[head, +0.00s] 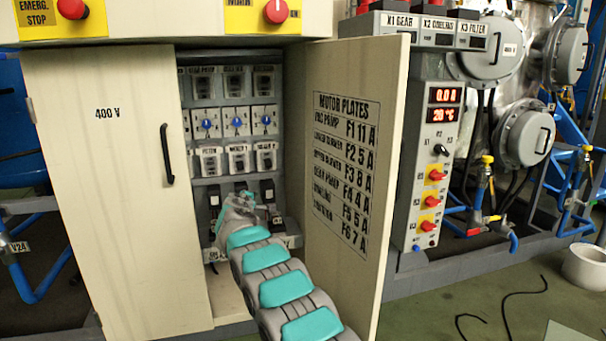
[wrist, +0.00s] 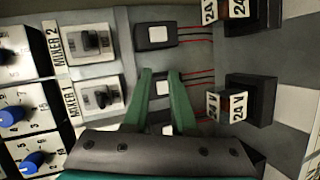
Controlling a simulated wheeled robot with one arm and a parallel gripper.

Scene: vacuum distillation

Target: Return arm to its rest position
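My arm, grey with teal panels, reaches from the bottom of the head view into the open electrical cabinet (head: 120,200). Its end is in front of the lower rows of modules. In the wrist view my gripper (wrist: 162,76) has two green fingers standing apart with a gap between them. It is open and I see nothing held. A small black module with a white face (wrist: 163,102) shows behind and between the fingers; I cannot tell whether they touch it. In the head view the fingertips are hard to make out.
The right cabinet door (head: 350,170), with a motor plates list, stands open beside my arm. A switch labelled MIXER 1 (wrist: 97,97), blue dials (wrist: 12,116) and black 24V blocks (wrist: 250,100) surround the gripper. A control box (head: 435,150) stands right. Cables (head: 508,300) lie on the floor.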

